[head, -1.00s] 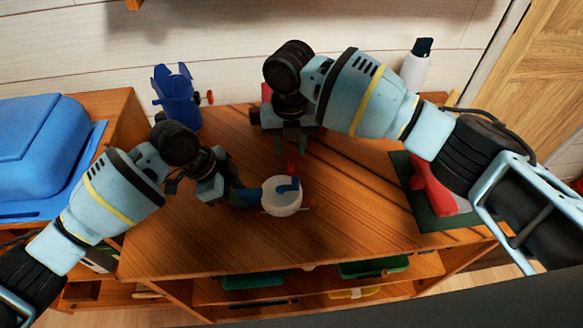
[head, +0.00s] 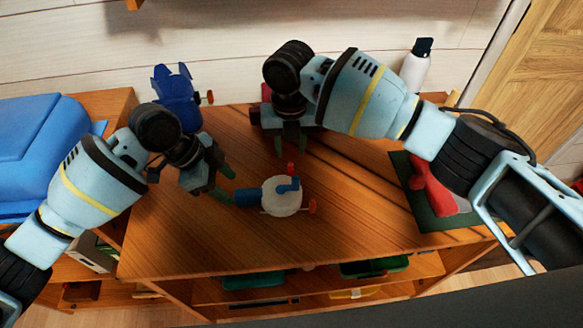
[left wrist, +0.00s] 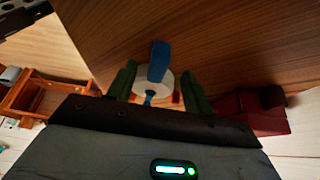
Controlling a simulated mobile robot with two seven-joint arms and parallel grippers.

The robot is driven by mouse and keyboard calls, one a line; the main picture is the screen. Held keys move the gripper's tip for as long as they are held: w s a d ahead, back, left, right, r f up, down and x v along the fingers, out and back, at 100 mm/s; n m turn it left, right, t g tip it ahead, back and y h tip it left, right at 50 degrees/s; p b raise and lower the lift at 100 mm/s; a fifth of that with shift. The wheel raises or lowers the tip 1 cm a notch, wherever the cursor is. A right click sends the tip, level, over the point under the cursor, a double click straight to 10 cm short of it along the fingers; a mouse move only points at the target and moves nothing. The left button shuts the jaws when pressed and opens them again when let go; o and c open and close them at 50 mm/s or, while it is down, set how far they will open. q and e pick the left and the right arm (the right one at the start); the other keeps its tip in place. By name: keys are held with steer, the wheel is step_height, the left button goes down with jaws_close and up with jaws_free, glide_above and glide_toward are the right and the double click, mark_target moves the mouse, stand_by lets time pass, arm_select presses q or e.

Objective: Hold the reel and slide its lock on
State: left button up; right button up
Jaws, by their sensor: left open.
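The reel, a white round body (head: 283,198) with a blue piece on top, lies on the wooden table. A small red part (head: 291,168) and an orange part (head: 312,206) show at its edges. My left gripper (head: 238,184) is open just left of the reel. In the left wrist view the reel (left wrist: 158,88) appears between the two green fingers (left wrist: 160,78); I cannot tell whether they touch it. My right gripper (head: 291,145) is above the table behind the reel, its green fingers apart with nothing visible between them. I cannot tell which part is the lock.
A blue holder (head: 177,98) with an orange knob stands at the back left. A red object (head: 263,108) is behind my right gripper. A red piece (head: 436,190) lies on a green mat (head: 428,218) at right. A white bottle (head: 416,65) stands behind. The table front is clear.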

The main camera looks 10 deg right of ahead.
arm_select(q)
steer(key=v, duration=0.7)
steer(key=shift+r, duration=0.25)
steer(key=shift+a, duration=0.1)
